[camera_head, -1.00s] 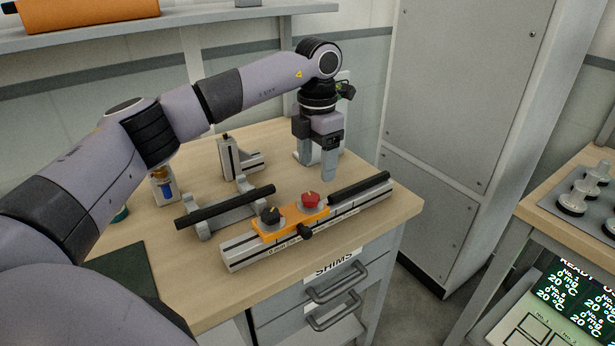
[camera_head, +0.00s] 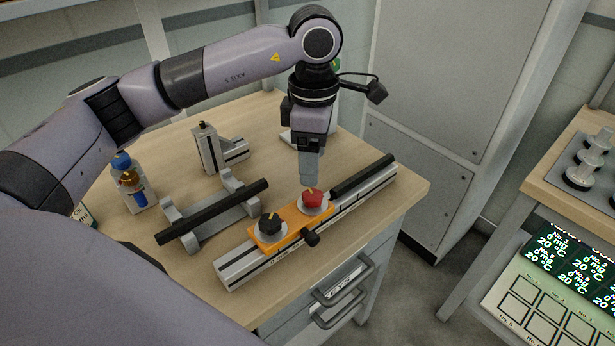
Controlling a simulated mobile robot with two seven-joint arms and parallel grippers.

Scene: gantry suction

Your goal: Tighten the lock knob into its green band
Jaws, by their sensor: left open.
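An orange carriage (camera_head: 291,229) sits on a silver rail (camera_head: 243,266). It bears a red knob (camera_head: 313,198) and a black knob (camera_head: 269,222), each on a pale round dial with a yellow pointer mark. A small black side knob (camera_head: 311,238) sticks out of its front. I cannot tell which of these is the lock knob, and no green band can be made out. My left gripper (camera_head: 309,180) points down just above and behind the red knob, fingers seen nearly edge-on, open and holding nothing. Whether the fingertips touch the knob is unclear. My right gripper is out of view.
A black bar (camera_head: 213,211) lies across a grey cradle left of the rail. A grey cabinet (camera_head: 445,90) rises behind the table. A side bench with a display (camera_head: 575,255) is at right.

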